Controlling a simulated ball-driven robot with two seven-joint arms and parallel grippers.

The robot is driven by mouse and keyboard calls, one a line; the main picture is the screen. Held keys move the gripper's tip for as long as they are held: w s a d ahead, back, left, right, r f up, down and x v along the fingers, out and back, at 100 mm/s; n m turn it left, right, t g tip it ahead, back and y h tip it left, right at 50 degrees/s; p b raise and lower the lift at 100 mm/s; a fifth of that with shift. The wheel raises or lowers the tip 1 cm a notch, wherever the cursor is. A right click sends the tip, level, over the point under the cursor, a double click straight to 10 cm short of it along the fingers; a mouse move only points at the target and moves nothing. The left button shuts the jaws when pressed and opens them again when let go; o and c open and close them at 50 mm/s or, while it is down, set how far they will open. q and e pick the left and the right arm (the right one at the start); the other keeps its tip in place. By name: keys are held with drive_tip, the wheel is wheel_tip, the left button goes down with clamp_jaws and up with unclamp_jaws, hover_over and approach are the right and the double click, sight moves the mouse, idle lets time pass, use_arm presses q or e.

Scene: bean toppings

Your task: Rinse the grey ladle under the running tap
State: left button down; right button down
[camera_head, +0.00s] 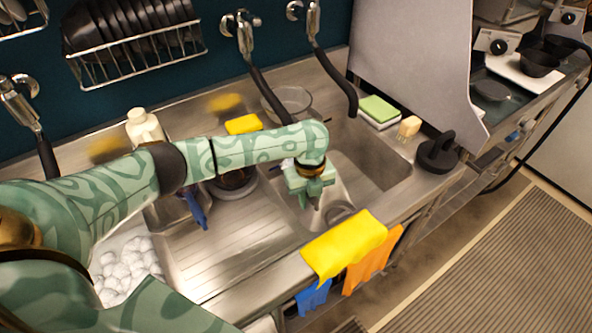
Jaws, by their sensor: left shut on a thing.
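My left arm comes in from the left, and my left gripper (314,200) points down into the right sink basin (375,160). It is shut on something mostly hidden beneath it. A pale grey shape shows in the basin beside the fingers; I cannot tell whether it is the grey ladle. Two wall taps with dark spouts stand behind the basin: one tap (246,45) at the middle and another tap (318,45) to its right. I cannot make out running water from either. My right gripper is not in view.
A yellow cloth (343,245) and an orange cloth (372,262) hang over the front edge. A glass bowl (287,101) stands behind my arm. Sponges (379,109), a brush (408,128) and a black object (437,155) lie to the right. The ribbed drainboard (225,250) has bare room.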

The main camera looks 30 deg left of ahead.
use_arm(q)
drive_tip(key=s+d+p, duration=0.3)
drive_tip(key=s+p, duration=0.2)
drive_tip(key=s, duration=0.1)
drive_tip(key=shift+s+p, duration=0.3)
drive_tip(key=shift+p, duration=0.05)
idle(0.4)
